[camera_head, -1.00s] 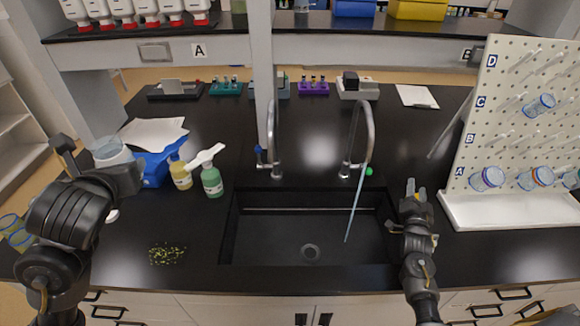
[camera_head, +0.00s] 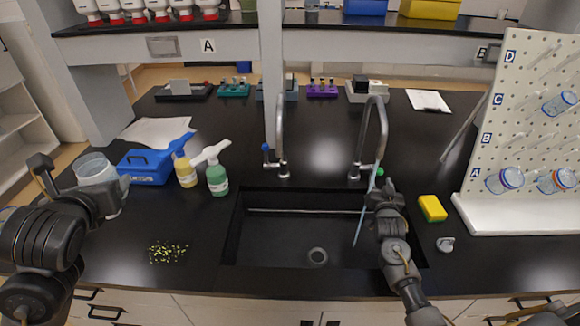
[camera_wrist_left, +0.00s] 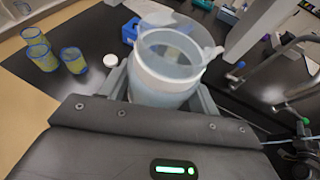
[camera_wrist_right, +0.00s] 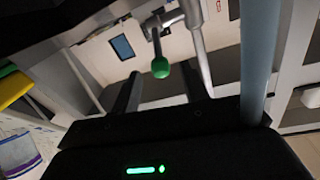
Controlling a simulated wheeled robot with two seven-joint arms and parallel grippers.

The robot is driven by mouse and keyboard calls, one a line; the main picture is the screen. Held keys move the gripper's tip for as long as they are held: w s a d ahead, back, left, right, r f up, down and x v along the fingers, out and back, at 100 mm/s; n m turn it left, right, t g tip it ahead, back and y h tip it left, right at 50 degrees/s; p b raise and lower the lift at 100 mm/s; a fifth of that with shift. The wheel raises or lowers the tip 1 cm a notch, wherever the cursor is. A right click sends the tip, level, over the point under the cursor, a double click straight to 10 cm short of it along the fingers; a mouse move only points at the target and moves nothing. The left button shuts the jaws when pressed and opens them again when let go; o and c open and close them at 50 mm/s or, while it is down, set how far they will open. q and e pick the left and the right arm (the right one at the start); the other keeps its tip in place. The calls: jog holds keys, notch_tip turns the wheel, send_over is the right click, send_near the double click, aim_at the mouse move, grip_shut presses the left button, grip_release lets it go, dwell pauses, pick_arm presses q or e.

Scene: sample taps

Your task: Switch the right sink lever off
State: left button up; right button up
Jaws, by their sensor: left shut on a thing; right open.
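The right sink lever with its green knob (camera_head: 380,172) is at the base of the right tap (camera_head: 382,125). A pale blue water stream (camera_head: 361,218) runs from that tap into the sink. My right gripper (camera_head: 382,188) is open just in front of the knob. In the right wrist view the knob (camera_wrist_right: 160,68) shows between the two fingers, beyond them; whether they touch it I cannot tell. The stream (camera_wrist_right: 258,55) shows right of the fingers. My left gripper (camera_head: 82,188) is shut on a translucent white jar (camera_wrist_left: 168,65) at the left.
The left tap (camera_head: 281,130) has a blue-knobbed lever. A yellow sponge (camera_head: 432,208) and a small grey item (camera_head: 445,244) lie right of the sink (camera_head: 300,262). The pegboard rack (camera_head: 515,220) stands farther right. Yellow (camera_head: 185,170) and green (camera_head: 217,180) bottles stand left of the sink.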

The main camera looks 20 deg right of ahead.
aim_at(378, 171)
pick_arm(q)
notch_tip(378, 171, down, 4)
jog(key=b, duration=0.2)
jog(key=shift+w+r+b, duration=0.1)
jog(key=shift+r+b, duration=0.05)
jog(key=shift+b, duration=0.2)
pick_arm(e)
jog(key=x, duration=0.4)
jog(key=shift+w+d+f, duration=0.2)
jog(key=shift+w+f, duration=0.1)
jog(key=shift+w, duration=0.05)
jog(key=shift+w+d+r+b, duration=0.1)
jog(key=shift+w+d+b, duration=0.1)
jog(key=shift+w, duration=0.15)
jog(key=shift+w+d+r+b, duration=0.1)
jog(key=shift+w+r+b, duration=0.1)
jog(key=shift+w, duration=0.15)
pick_arm(q)
jog(key=shift+f, duration=0.35)
